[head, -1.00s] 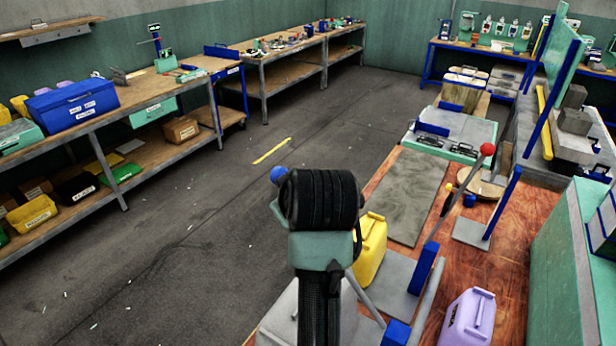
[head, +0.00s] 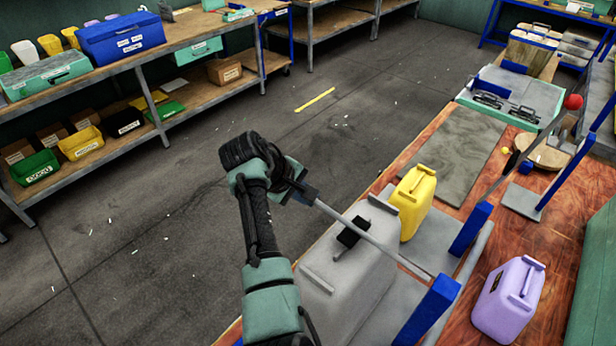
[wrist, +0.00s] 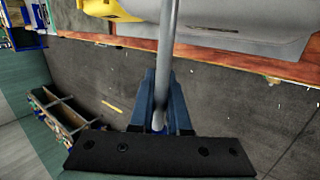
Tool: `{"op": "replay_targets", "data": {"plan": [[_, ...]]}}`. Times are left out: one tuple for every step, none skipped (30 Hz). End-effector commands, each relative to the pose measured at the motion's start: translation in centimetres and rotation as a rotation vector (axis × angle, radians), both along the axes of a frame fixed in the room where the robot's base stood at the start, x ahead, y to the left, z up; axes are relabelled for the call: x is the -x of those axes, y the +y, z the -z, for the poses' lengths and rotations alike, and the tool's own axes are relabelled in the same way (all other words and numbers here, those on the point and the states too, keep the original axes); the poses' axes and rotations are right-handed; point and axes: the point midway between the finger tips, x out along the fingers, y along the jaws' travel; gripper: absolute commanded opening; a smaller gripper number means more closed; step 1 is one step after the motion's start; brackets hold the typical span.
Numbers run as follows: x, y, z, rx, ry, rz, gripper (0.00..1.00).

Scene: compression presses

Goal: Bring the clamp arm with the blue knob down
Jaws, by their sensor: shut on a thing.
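The clamp arm, a grey rod (head: 375,242), runs from my gripper (head: 306,194) over a grey canister (head: 345,280) to a blue post (head: 437,305). The rod slants across the canister in the head view; a black piece (head: 352,232) shows beside it above the canister top. I cannot tell if it touches. My gripper is shut on the rod's knob end. The knob is hidden in the head view.
A second lever with a red knob (head: 573,101) stands farther back. A yellow canister (head: 413,200) stands just behind the grey one and a purple canister (head: 510,300) to the right, on the wooden table (head: 470,320). The floor at left is open, up to a shelf bench (head: 180,55).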

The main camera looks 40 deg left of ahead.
Motion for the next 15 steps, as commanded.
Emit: {"op": "replay_targets", "data": {"plan": [[-0.1, 0.1, 0.7, 0.017, -0.004, -0.002, 0.0], [-0.1, 0.0, 1.0, 0.027, -0.003, -0.002, 0.0], [-0.1, 0.0, 1.3, 0.038, -0.002, -0.003, 0.0], [-0.1, -0.1, 1.5, 0.045, -0.002, -0.003, 0.0], [-0.1, -0.1, 1.6, 0.051, -0.002, -0.003, 0.0], [-0.1, -0.1, 1.8, 0.059, -0.001, -0.002, 0.0], [-0.1, -0.2, 1.9, 0.064, -0.001, -0.002, 0.0], [-0.1, -0.2, 2.0, 0.068, -0.001, -0.002, 0.0], [-0.1, -0.2, 2.1, 0.072, -0.001, -0.002, 0.0], [-0.1, -0.3, 2.2, 0.074, 0.0, -0.002, 0.0], [-0.1, -0.3, 2.2, 0.076, 0.0, -0.002, 0.0], [0.0, -0.3, 2.3, 0.078, 0.0, -0.001, 0.0], [0.0, -0.3, 2.3, 0.079, 0.001, -0.002, 0.0], [0.0, -0.3, 2.4, 0.079, 0.002, -0.002, 0.0], [0.0, -0.4, 2.4, 0.08, 0.003, -0.001, 0.0]]}}
